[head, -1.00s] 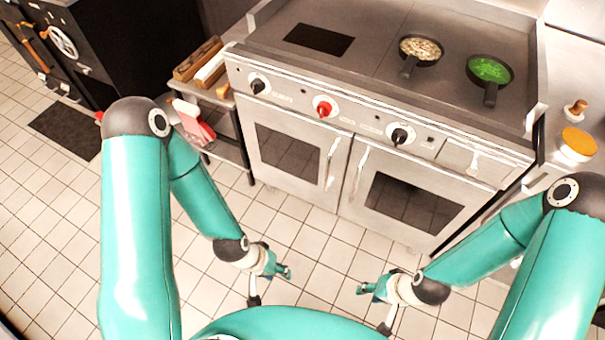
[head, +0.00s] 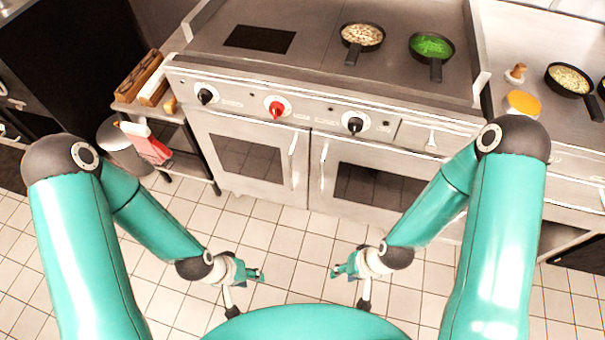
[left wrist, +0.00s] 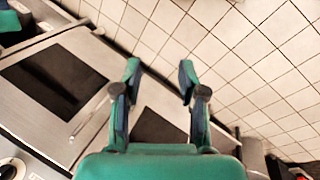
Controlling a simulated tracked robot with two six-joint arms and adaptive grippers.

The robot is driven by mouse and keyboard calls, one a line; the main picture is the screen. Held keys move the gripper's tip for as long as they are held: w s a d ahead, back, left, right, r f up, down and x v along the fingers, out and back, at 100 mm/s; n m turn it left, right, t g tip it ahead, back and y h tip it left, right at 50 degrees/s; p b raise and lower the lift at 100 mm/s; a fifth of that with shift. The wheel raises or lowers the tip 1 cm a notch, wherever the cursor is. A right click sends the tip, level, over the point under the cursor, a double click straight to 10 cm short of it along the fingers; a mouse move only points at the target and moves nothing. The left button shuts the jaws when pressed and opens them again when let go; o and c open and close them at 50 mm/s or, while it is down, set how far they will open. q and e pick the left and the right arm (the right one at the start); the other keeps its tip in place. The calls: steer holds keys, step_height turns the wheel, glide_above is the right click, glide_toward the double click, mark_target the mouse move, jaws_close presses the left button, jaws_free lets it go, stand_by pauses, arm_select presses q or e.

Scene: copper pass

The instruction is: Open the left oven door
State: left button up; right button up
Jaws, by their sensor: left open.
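The left oven door (head: 248,168) is a steel panel with a dark window, shut, with an upright bar handle (head: 293,160) near its right edge. It lies partly hidden behind my gripper in the left wrist view (left wrist: 155,125). The right oven door (head: 378,185) is also shut, its handle (head: 323,163) close beside the other one. My left gripper (head: 260,275) is open and empty, low in front of the oven and apart from it; its spread fingers show in the left wrist view (left wrist: 160,75). My right gripper (head: 336,270) looks open and empty, also apart from the oven.
Above the doors are black and red knobs (head: 277,107). Two pans, one with green food (head: 432,46), stand on the cooktop. A shelf cart (head: 165,125) stands left of the oven; a counter (head: 560,140) stands right. Tiled floor (head: 295,240) before the doors is clear.

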stand_by(0.3)
arm_select(q)
steer(key=m+t+h+b, duration=0.65)
steer(key=t+b, duration=0.85)
steer(key=b, duration=2.2)
glide_toward(291, 176)
steer(key=shift+m+y, duration=0.75)
steer(key=b+x, duration=0.1)
steer(key=x, duration=0.2)
steer(key=b+x, duration=0.1)
steer(key=x, duration=0.3)
steer(key=r+x, duration=0.1)
steer(key=x, duration=0.2)
steer(key=shift+d+b, duration=0.35)
steer(key=shift+b, duration=0.05)
